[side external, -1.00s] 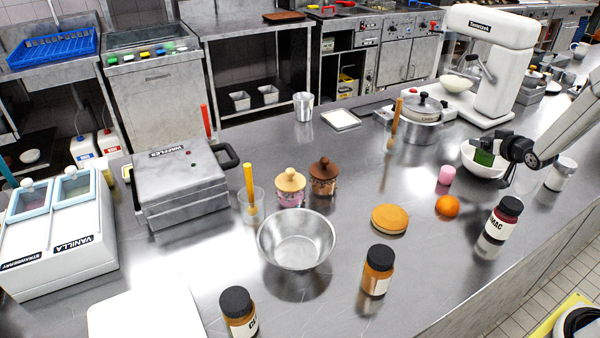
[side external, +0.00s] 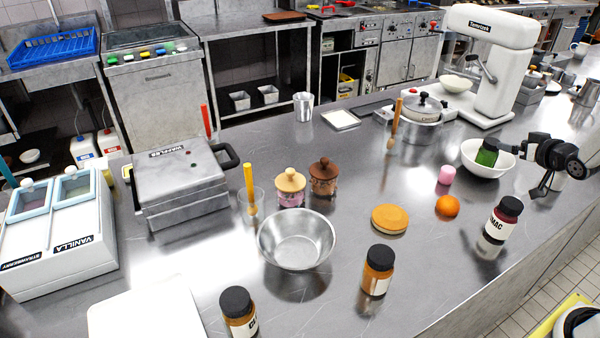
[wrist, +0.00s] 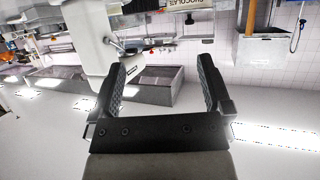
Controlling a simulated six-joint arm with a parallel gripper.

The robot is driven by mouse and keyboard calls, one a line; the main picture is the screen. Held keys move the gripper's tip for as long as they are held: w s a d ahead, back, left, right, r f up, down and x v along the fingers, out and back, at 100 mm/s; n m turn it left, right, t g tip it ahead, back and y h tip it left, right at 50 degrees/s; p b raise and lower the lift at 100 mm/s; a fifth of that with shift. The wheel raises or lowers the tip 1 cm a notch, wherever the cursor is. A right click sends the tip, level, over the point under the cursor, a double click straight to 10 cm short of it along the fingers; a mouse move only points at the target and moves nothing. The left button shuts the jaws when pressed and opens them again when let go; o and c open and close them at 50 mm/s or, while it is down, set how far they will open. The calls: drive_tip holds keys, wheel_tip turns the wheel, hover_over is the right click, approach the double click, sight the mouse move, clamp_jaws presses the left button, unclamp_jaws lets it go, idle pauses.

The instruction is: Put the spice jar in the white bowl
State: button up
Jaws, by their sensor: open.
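A green spice jar (side external: 487,155) with a dark lid is inside the white bowl (side external: 487,172) at the right of the counter in the side view. It leans, with its lid above the rim. My gripper (side external: 523,168) is to the right of the bowl, apart from the jar, open and empty. In the wrist view my gripper's two fingers (wrist: 161,68) are spread wide with nothing between them. The jar and bowl are not seen in the wrist view.
A white canister partly shows behind my gripper. A white stand mixer (side external: 493,65) is behind. A metal bowl (side external: 296,240) sits mid-counter.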

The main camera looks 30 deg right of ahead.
drive_tip(key=shift+v, duration=0.8)
drive_tip(key=w+a+f+n+g+y, duration=0.15)
drive_tip(key=a+g, duration=0.35)
drive_tip(key=a, duration=1)
drive_tip(key=s+a+f+n+g+y, duration=0.1)
drive_tip(key=s+a, duration=0.3)
drive_tip(key=a, duration=0.4)
drive_tip(key=s+a+f+n+g+y, duration=0.1)
drive_tip(key=s+a+g, duration=0.3)
drive_tip(key=a, duration=0.4)
drive_tip(key=shift+y, duration=0.35)
